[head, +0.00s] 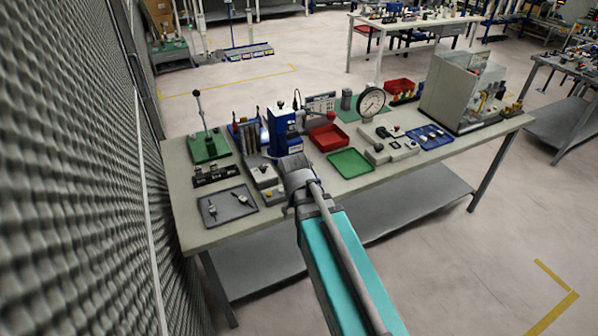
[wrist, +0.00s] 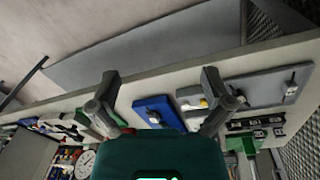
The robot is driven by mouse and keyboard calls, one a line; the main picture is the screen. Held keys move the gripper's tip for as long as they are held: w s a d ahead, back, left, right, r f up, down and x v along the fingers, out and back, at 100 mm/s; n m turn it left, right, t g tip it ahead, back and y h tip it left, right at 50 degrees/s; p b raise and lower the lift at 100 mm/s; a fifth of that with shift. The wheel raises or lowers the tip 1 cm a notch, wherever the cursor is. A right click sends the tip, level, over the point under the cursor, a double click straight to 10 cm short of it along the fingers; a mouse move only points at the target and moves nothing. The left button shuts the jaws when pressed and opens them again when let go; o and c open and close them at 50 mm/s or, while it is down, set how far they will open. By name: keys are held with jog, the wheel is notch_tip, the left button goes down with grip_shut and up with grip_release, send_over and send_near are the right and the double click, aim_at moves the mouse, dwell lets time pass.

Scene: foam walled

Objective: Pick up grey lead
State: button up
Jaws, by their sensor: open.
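A dark grey tray (head: 229,215) lies at the left front of the workbench. Two small light-and-dark pieces lie apart on it, a left one (head: 211,208) and a right one (head: 242,199). I cannot tell whether either is the grey lead. The tray also shows at the right of the wrist view (wrist: 264,91), with a small piece (wrist: 291,89) on it. My gripper (wrist: 160,76) is open, its two fingers spread over the bench with nothing between the tips. In the head view my arm hides part of the bench front.
A grey device with a yellow button (head: 264,178) stands right of the tray. A blue flat item (wrist: 158,111) shows between my fingers. A green tray (head: 350,163), red tray (head: 328,137) and dial gauge (head: 371,101) are farther right. A ribbed wall (head: 70,170) borders the left.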

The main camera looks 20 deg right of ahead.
jog(key=w+d+m+t+h+b, duration=0.1)
jog(key=w+m+h, duration=0.5)
jog(key=w, duration=2)
jog(key=m+t+b, duration=0.1)
jog(key=m+b, duration=0.1)
jog(key=m, duration=0.4)
jog(key=shift+w+t+b, duration=0.3)
jog(key=shift+w+b, duration=0.05)
jog(key=shift+f, duration=0.1)
jog(key=b+x, duration=0.4)
jog(key=x, duration=0.1)
jog(key=shift+d+f+b, duration=0.15)
jog(key=shift+f+b, duration=0.1)
jog(key=shift+b, duration=0.05)
jog(key=shift+b+x, duration=1.1)
jog(key=shift+x, duration=0.4)
jog(key=shift+d+r, duration=0.1)
jog(key=shift+w, duration=0.1)
